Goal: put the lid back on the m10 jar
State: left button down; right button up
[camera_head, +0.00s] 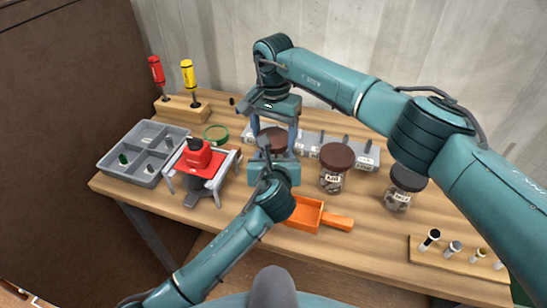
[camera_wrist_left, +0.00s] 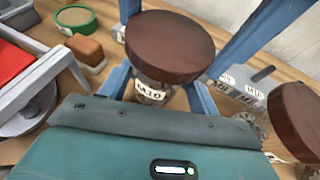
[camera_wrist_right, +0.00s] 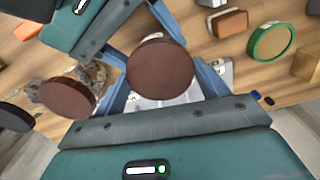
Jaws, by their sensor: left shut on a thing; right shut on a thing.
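The M10 jar (camera_wrist_left: 150,92) is a small clear jar with a white label, between the fingers of my left gripper (camera_wrist_left: 158,95). My left gripper is shut on it. The round brown lid (camera_wrist_left: 170,45) is at the jar's mouth; I cannot tell whether it is fully seated. My right gripper (camera_head: 273,132) comes down from above and is shut on the lid, which also shows in the right wrist view (camera_wrist_right: 160,68). In the head view the lid (camera_head: 272,142) shows above my left gripper, which mostly hides the jar.
A brown-lidded jar (camera_head: 335,165) and a black-lidded jar (camera_head: 402,190) stand to the right. An orange scoop (camera_head: 308,215) lies in front. A red device on a white stand (camera_head: 198,165), a grey tray (camera_head: 118,172) and a screwdriver block (camera_head: 182,110) are left. A vial rack (camera_head: 455,262) is front right.

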jog(key=m, duration=0.6)
jog(key=shift+m, duration=0.3)
jog(key=m, duration=1.4)
jog(key=shift+m, duration=0.3)
jog(key=m, duration=1)
jog(key=shift+f+m, duration=0.1)
jog(key=shift+m, duration=0.2)
jog(key=m, duration=0.9)
jog(key=o, duration=1.2)
jog(key=shift+c, duration=0.2)
